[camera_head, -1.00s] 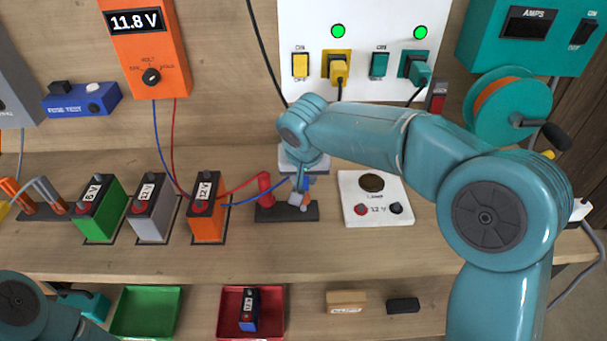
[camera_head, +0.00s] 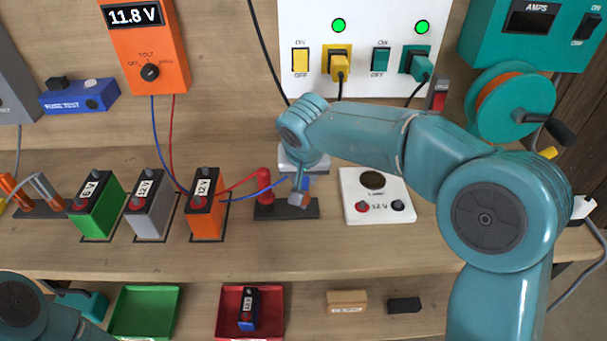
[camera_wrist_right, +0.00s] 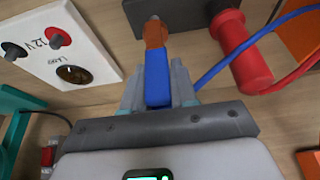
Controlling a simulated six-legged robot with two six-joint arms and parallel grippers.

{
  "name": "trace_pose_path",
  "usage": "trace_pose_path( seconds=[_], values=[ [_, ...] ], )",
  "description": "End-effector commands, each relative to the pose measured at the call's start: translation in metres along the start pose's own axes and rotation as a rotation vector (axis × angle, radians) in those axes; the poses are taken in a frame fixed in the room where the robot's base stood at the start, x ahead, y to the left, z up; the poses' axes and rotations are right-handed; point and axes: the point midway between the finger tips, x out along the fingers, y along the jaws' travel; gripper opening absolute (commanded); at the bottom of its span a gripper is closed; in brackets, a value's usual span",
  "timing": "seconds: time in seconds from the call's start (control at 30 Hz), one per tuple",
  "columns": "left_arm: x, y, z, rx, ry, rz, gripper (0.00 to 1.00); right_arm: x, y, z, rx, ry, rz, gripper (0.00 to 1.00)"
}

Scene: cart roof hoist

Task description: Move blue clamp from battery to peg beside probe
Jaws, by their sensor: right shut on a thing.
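The blue clamp (camera_wrist_right: 157,77) is between the fingers of my right gripper (camera_wrist_right: 157,92), which is shut on it. It also shows partly in the head view (camera_head: 305,183), under my right gripper (camera_head: 299,190). Its copper-coloured jaws are at a grey peg (camera_wrist_right: 154,18) on a dark base (camera_wrist_right: 190,12); I cannot tell whether they grip it. The red probe (camera_wrist_right: 243,58) stands on the same base, beside the clamp. The orange 12 V battery (camera_head: 207,222) stands left of the base, with no blue clamp visible on its terminals. My left gripper is not in view.
The clamp's blue wire (camera_head: 245,199) and the probe's red wire pass by the orange battery. A white lamp box (camera_head: 376,197) stands right of the base. Grey and green batteries stand farther left. A red tray (camera_head: 222,312) lies on the lower shelf.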

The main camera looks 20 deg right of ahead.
Motion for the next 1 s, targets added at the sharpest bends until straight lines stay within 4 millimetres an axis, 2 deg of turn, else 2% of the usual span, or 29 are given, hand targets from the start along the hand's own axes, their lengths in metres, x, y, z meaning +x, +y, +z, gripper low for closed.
trace_pose_path(
  seconds=[0.8, 0.83, 0.9, 0.93, 1.0],
  values=[
    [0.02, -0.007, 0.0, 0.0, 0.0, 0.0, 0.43, 0.02, 0.0, 0.008, 0.0, 0.0, 0.0, 0.0],
    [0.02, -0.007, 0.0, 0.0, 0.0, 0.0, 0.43, 0.02, 0.0, 0.008, 0.0, 0.0, 0.0, 0.31],
    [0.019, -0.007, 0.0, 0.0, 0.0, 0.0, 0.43, 0.019, 0.0, 0.008, 0.0, 0.0, 0.0, 0.53],
    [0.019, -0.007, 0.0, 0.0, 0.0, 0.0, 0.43, 0.019, 0.0, 0.008, 0.0, 0.0, 0.0, 0.57],
    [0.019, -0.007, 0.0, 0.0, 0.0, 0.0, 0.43, 0.019, 0.0, 0.008, 0.0, 0.0, 0.0, 0.57]
  ],
)
